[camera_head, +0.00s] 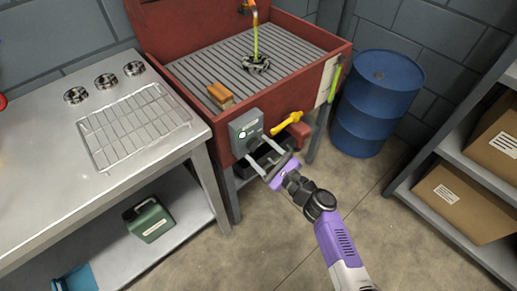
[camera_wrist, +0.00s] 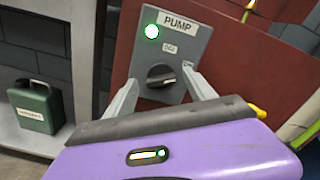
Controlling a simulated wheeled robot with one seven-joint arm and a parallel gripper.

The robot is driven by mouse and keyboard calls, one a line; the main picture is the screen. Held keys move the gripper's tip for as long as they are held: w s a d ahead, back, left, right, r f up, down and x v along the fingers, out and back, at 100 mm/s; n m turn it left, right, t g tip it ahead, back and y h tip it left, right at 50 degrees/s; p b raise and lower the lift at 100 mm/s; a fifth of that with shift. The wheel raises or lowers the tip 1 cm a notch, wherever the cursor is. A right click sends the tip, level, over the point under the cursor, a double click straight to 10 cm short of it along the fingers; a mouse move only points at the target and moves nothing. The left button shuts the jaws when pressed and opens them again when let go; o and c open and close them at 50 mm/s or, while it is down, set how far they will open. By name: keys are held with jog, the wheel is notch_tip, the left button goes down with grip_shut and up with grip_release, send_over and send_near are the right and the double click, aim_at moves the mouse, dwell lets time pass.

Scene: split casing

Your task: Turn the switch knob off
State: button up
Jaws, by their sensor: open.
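The switch knob (camera_wrist: 160,75) is a dark round knob on a grey box labelled PUMP (camera_wrist: 172,52). A lit green lamp (camera_wrist: 152,31) shows above and left of the knob, and a small label is above the knob. In the head view the switch box (camera_head: 245,131) is on the front of the red sink unit. My gripper (camera_wrist: 161,78) is open, with one finger on each side of the knob in the wrist view. It also shows at the box in the head view (camera_head: 263,153). I cannot tell whether the fingers touch the knob.
A yellow handle (camera_head: 287,123) sticks out right of the box. The red sink (camera_head: 205,128) holds a brown block (camera_head: 221,94). A metal table (camera_head: 60,150) stands left, a blue barrel (camera_head: 376,105) right, and shelves with cartons (camera_head: 467,203) far right. The floor in front is clear.

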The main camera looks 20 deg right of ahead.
jog(key=shift+w+a, duration=0.1)
jog(key=shift+w, duration=0.35)
jog(key=shift+c, duration=0.4)
